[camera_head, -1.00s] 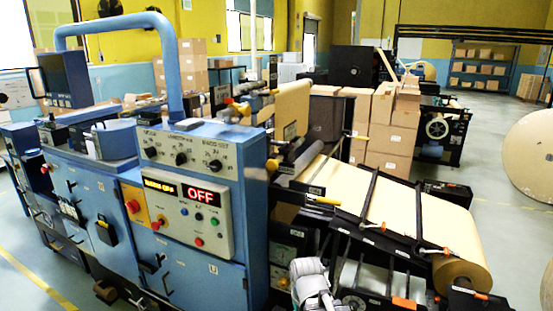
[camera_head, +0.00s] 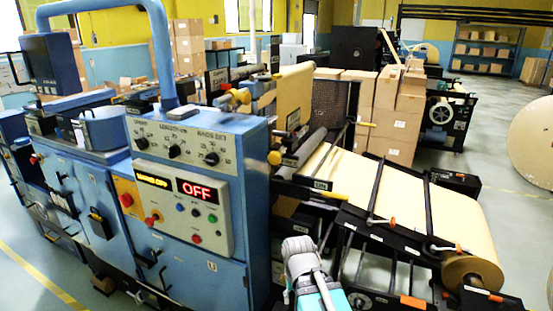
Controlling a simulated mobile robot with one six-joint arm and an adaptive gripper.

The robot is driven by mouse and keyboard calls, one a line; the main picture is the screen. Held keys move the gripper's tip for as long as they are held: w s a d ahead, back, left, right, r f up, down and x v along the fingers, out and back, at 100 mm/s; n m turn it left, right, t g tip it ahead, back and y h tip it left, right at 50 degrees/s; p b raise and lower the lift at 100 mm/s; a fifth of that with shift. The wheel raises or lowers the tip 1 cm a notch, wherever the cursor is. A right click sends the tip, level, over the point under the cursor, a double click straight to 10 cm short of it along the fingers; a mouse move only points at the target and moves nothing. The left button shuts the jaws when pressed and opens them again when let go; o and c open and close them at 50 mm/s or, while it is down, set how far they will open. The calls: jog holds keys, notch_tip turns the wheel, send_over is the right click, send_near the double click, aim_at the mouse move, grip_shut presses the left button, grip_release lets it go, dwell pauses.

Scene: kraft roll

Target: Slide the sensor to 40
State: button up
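The blue machine (camera_head: 215,270) stands at the left, with a red OFF display (camera_head: 196,190) and several knobs on its front. Brown kraft paper (camera_head: 400,195) runs from its rollers down to a roll (camera_head: 470,274) at the right. I cannot tell which part is the sensor, and no scale with a 40 is readable. A yellow-ended part (camera_head: 335,196) sits by the paper's left edge. A grey and teal part of my arm (camera_head: 310,278) rises from the bottom edge, in front of the machine. My gripper is not in view.
Dark rails and bars (camera_head: 385,245) flank and cross the paper. Stacked cartons (camera_head: 395,115) stand behind it. A large paper roll (camera_head: 532,145) is at the right edge. The floor (camera_head: 500,215) between that roll and the machine is open.

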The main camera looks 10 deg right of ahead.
jog(key=o, duration=0.4)
jog(key=shift+w, duration=0.1)
jog(key=shift+o, duration=0.9)
jog(key=shift+w+d+r, duration=0.1)
jog(key=shift+w+r, duration=0.05)
jog(key=shift+r, duration=0.05)
jog(key=w+r+n+t+h+p, duration=0.6)
jog(key=w+r+n+h+p, duration=0.4)
jog(key=r+n, duration=0.5)
jog(key=w+a+r+n+t+p, duration=0.1)
jog(key=w+a+r+n+t, duration=0.2)
jog(key=r+n, duration=0.4)
jog(key=w+a+r+n+t+p, duration=0.1)
jog(key=w+a+r+n+t, duration=0.3)
jog(key=a+r+n+t, duration=0.1)
notch_tip(320, 180, up, 3)
jog(key=shift+w+a+r+n+t+h, duration=0.15)
jog(key=shift+a+n+t+h, duration=0.25)
jog(key=shift+n, duration=0.6)
